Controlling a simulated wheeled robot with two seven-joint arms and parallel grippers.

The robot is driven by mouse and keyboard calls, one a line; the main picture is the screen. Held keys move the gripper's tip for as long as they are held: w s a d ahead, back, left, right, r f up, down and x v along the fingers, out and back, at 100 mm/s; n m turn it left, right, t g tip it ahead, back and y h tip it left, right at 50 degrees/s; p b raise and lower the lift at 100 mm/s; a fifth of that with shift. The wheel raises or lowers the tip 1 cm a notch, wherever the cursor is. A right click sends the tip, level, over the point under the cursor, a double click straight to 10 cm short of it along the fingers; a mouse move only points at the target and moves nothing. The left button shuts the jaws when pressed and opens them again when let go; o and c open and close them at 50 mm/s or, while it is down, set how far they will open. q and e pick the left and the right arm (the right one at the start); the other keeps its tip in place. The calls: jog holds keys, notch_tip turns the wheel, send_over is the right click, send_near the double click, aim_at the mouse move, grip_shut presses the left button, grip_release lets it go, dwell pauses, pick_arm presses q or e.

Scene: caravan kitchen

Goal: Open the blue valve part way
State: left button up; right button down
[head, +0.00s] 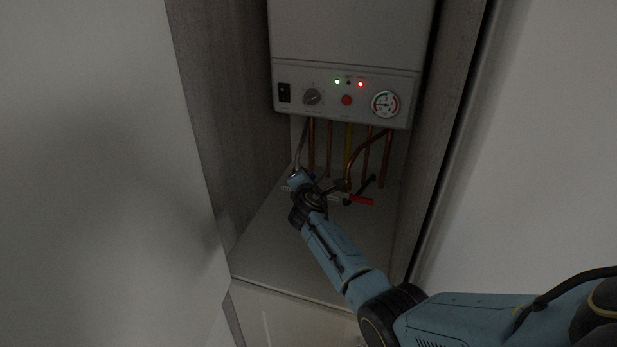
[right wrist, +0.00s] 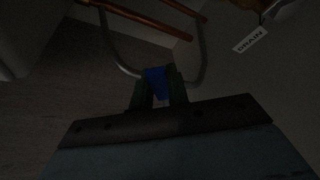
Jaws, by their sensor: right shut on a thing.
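The blue valve (right wrist: 157,82) shows in the right wrist view as a blue handle between the fingers of my right gripper (right wrist: 158,92), which is shut on it. A silvery curved hose loops around the handle on both sides. In the head view my right gripper (head: 298,178) reaches in below the boiler, at the left end of the pipe row. There the blue handle is hidden by the gripper and wrist, so its angle is hard to tell. My left gripper is in neither view.
The white boiler (head: 345,75) hangs above, with a dial, knob, gauge and lit green and red lights. Copper pipes (head: 387,160) run down from it. A red valve handle (head: 361,200) lies right of my wrist. A DRAIN label (right wrist: 249,40) shows. Cabinet walls stand close on both sides.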

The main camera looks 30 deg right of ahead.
jog(key=c, duration=1.4)
grip_release()
jog(key=shift+o, duration=0.2)
jog(key=shift+s, duration=0.1)
jog(key=p+v, duration=0.2)
jog(key=v, duration=1.1)
jog(key=shift+s, duration=0.15)
jog(key=shift+f, duration=0.1)
